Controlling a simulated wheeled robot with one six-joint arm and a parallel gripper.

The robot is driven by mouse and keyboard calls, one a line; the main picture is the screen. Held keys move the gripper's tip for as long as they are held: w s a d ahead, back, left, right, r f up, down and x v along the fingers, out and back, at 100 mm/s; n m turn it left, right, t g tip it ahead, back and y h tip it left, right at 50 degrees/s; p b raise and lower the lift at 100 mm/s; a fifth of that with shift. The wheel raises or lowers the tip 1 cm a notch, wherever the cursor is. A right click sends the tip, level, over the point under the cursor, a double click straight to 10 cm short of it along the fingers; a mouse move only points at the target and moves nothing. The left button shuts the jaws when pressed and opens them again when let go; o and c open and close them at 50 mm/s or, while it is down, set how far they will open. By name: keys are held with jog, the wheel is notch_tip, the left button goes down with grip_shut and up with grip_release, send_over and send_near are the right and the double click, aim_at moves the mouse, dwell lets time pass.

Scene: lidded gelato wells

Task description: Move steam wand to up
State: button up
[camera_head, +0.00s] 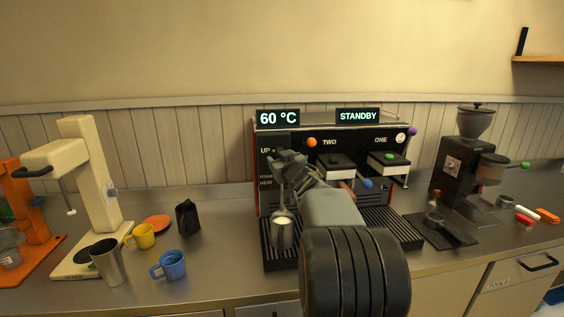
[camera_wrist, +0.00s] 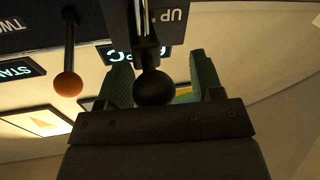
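The steam wand is a thin metal tube (camera_head: 281,199) at the left front of the espresso machine, partly hidden by my gripper. In the wrist view, a black ball knob (camera_wrist: 154,88) sits on a dark block with bright metal rods (camera_wrist: 145,20), near the "UP" label. My gripper (camera_head: 281,158) is raised at the machine's left front. Its green fingers (camera_wrist: 160,70) stand apart, one on each side of the knob. A gap shows on the right; I cannot tell whether the left finger touches. A metal pitcher (camera_head: 282,236) with pale contents stands below the wand.
The espresso machine (camera_head: 362,140) shows "60 °C" and "STANDBY". An orange knob (camera_head: 311,142) sits right of my gripper, also in the wrist view (camera_wrist: 68,84). A black grinder (camera_head: 458,167) stands right. Cups (camera_head: 172,265) and a black pitcher (camera_head: 187,217) stand left.

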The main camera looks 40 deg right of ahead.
jog(key=shift+d+f, duration=0.15)
jog(key=shift+d, duration=0.05)
jog(key=shift+s, duration=0.5)
jog(key=v, duration=1.3)
jog(key=shift+a+b, duration=0.2)
jog(key=shift+b, duration=0.25)
jog(key=shift+w, duration=0.1)
